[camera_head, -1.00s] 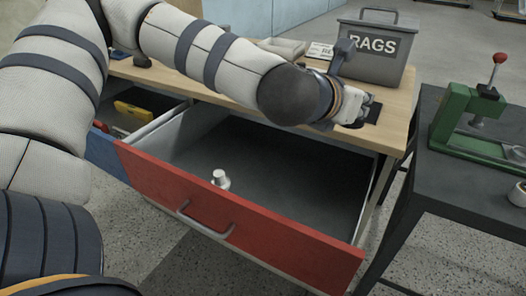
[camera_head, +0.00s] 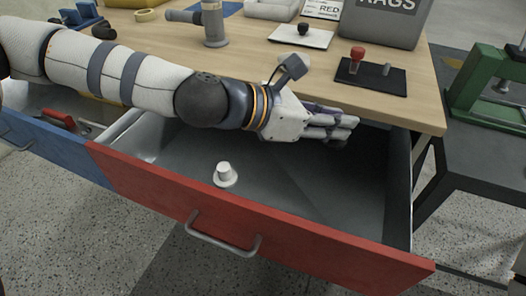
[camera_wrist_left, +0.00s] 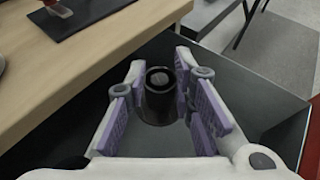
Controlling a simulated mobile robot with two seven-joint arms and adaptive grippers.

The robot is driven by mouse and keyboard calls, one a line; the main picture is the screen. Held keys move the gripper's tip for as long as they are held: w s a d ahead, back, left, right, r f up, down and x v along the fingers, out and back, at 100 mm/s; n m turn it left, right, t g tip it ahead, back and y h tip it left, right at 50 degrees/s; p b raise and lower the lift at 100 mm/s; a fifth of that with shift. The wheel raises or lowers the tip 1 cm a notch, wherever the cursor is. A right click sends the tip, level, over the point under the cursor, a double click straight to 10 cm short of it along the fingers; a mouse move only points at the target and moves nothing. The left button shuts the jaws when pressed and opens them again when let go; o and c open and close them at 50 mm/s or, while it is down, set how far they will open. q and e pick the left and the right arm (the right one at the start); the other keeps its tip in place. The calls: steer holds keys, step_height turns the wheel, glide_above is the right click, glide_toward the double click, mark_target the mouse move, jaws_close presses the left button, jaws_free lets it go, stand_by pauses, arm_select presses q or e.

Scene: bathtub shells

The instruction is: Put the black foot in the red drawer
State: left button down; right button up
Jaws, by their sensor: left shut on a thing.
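The red drawer (camera_head: 250,225) is pulled open, and a white foot (camera_head: 225,175) stands inside it. My left gripper (camera_head: 338,130) is over the drawer's back right part. In the left wrist view the gripper (camera_wrist_left: 163,92) is shut on the black foot (camera_wrist_left: 159,100), a dark round piece with a ringed top, between its purple finger pads. In the head view the fingers hide most of the black foot (camera_head: 337,144). The grey drawer floor (camera_wrist_left: 255,95) lies below it. My right gripper is out of view.
The wooden tabletop (camera_head: 260,52) runs behind the drawer. On it are a black mat (camera_head: 395,85) with a red-knobbed piece, a white plate (camera_head: 315,41) with a dark knob, and the RAGS bin (camera_head: 385,25). A blue drawer (camera_head: 50,145) is open at left; a green press (camera_head: 480,85) stands at right.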

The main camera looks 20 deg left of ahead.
mark_target(342, 217)
arm_select(q)
steer(key=s+d+f+m+g+h+b, duration=0.1)
steer(key=f+m+g+b, duration=0.1)
steer(key=f, duration=0.3)
steer(key=s+d+f+m+g+h+b, duration=0.1)
steer(key=s+d+f+m+g+b, duration=0.1)
steer(key=f, duration=0.3)
steer(key=s+d+f+m+g+h+b, duration=0.1)
steer(key=f+m+g+b, duration=0.1)
steer(key=f, duration=0.3)
steer(key=shift+s+d+f+m+g+b, duration=0.2)
steer(key=shift+m+g+b, duration=0.2)
steer(key=shift+g+b, duration=0.45)
steer(key=shift+r, duration=0.1)
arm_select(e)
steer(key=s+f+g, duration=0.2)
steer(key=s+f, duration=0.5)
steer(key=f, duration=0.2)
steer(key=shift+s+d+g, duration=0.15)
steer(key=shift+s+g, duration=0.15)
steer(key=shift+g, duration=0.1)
arm_select(q)
steer(key=c, duration=1.4)
jaws_free()
steer(key=shift+o, duration=0.2)
